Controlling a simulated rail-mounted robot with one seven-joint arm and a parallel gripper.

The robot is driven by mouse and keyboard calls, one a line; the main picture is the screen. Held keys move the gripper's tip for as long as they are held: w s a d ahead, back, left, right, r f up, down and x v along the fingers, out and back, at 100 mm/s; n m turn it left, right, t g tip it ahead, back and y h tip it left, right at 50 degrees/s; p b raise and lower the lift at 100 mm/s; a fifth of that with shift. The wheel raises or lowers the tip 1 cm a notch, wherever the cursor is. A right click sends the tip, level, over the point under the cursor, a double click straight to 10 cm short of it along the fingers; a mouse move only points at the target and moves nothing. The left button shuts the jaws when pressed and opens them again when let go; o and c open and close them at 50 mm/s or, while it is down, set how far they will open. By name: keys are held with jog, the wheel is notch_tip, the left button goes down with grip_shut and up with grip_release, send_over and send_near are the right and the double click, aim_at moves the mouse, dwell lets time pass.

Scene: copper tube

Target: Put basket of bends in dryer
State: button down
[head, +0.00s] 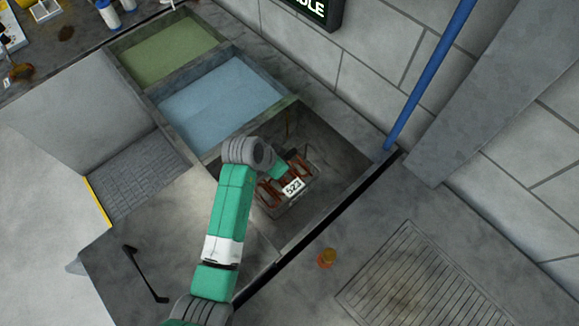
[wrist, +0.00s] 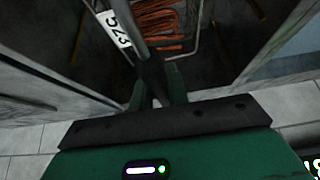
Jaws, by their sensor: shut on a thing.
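The wire basket (head: 283,209) holds several copper bends (head: 269,193) and carries a white tag (head: 293,187) that appears to read 523. In the head view it is within the outline of the dark open compartment (head: 335,165) at the near end of the tank row. I cannot tell whether it touches the floor. My gripper (head: 281,172) is above the basket. In the wrist view, my gripper (wrist: 157,88) is shut on the basket's grey handle bar (wrist: 147,60), with the copper bends (wrist: 165,30) and tag (wrist: 117,28) beyond. My wrist hides part of the basket.
Beside the compartment are a blue-liquid tank (head: 222,98) and a green-liquid tank (head: 165,52). A grey panel with a black handle (head: 145,275) lies at lower left. A blue pole (head: 430,75) stands at the right near the wall.

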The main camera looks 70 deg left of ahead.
jog(key=shift+f+b, duration=1.95)
jog(key=shift+f, duration=2.9)
jog(key=shift+w+a, duration=0.1)
jog(key=shift+f, duration=0.2)
jog(key=c, duration=1.4)
grip_release()
jog(key=shift+o, duration=0.2)
jog(key=p+v, duration=0.4)
jog(key=v, duration=0.8)
jog(key=shift+p, duration=0.35)
jog(key=shift+r, duration=0.15)
